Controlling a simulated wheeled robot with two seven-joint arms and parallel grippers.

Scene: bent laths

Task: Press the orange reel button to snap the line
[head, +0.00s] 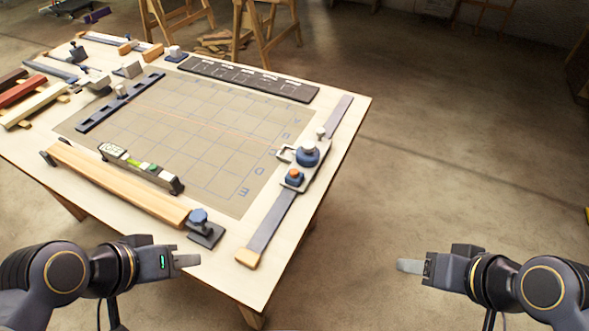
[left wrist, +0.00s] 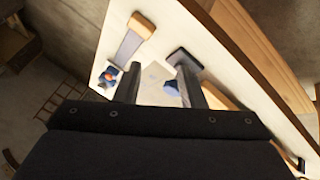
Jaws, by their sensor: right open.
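The orange reel button (head: 295,173) sits on a round blue base at the near end of a grey and white reel fitting (head: 318,170) on the table's right side. A faint orange line crosses the gridded mat (head: 215,150). My left gripper (head: 190,260) is in front of the table's near edge, left of and nearer than the button. In the left wrist view (left wrist: 160,88) its fingers are apart and empty; the reel fitting (left wrist: 106,76) shows left of them. My right gripper (head: 408,266) is open and empty, off the table's right side.
A wooden bar (head: 118,185) with a blue-knobbed clamp (head: 205,230) lies along the near edge. A wood-tipped metal strip (head: 268,222) runs to the reel fitting. Coloured laths (head: 30,95) are at left. The floor right of the table is clear.

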